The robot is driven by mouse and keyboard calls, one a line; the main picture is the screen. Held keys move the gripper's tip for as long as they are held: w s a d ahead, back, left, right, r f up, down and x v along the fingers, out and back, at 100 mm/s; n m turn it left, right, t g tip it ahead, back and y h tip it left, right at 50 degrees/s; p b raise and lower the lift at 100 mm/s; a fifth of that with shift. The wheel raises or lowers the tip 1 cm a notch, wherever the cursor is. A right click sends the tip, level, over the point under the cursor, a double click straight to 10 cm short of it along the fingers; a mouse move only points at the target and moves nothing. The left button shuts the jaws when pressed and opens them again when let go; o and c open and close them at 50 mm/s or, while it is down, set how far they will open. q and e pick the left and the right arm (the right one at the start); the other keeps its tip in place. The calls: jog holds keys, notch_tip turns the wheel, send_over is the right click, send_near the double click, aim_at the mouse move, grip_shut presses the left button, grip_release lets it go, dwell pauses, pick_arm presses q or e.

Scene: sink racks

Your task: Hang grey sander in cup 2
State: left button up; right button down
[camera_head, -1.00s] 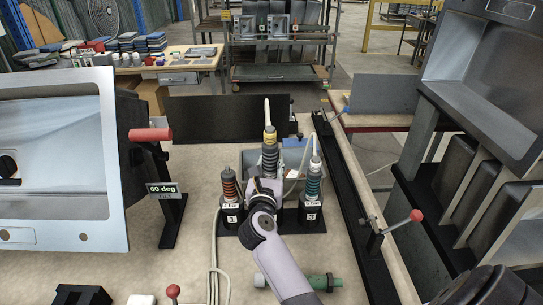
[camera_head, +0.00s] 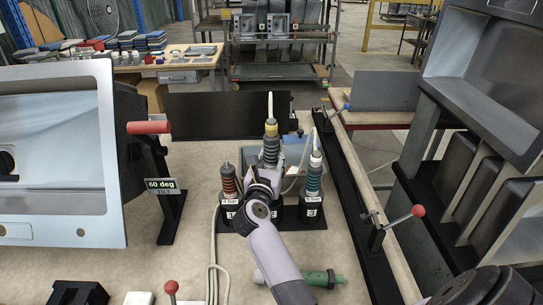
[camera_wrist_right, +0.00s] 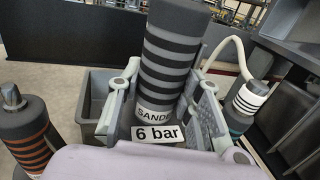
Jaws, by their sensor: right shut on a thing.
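The grey sander (camera_head: 271,149) stands about upright over the middle of the cup rack, with a yellow band and a pale hose at its top. My right gripper (camera_head: 264,180) is shut on its lower part. In the right wrist view the black-ringed sander (camera_wrist_right: 170,58) is between the two fingers (camera_wrist_right: 160,108), above a "6 bar" label. The middle cup (camera_head: 277,213) is mostly hidden behind my gripper, so I cannot tell if the sander is seated in it. My left gripper is not in view.
An orange-ringed tool (camera_head: 229,181) stands in cup 1 on the left, and a teal-ringed tool (camera_head: 314,176) in cup 3 on the right. A grey bin (camera_head: 290,150) is behind. A green tool (camera_head: 300,279) lies in front. A black rail (camera_head: 352,190) runs along the right.

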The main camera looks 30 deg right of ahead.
jog(key=shift+f+b, duration=3.5)
jog(key=shift+f, duration=0.95)
jog(key=shift+f, duration=0.1)
jog(key=shift+f+b, duration=0.5)
jog(key=shift+f, duration=0.05)
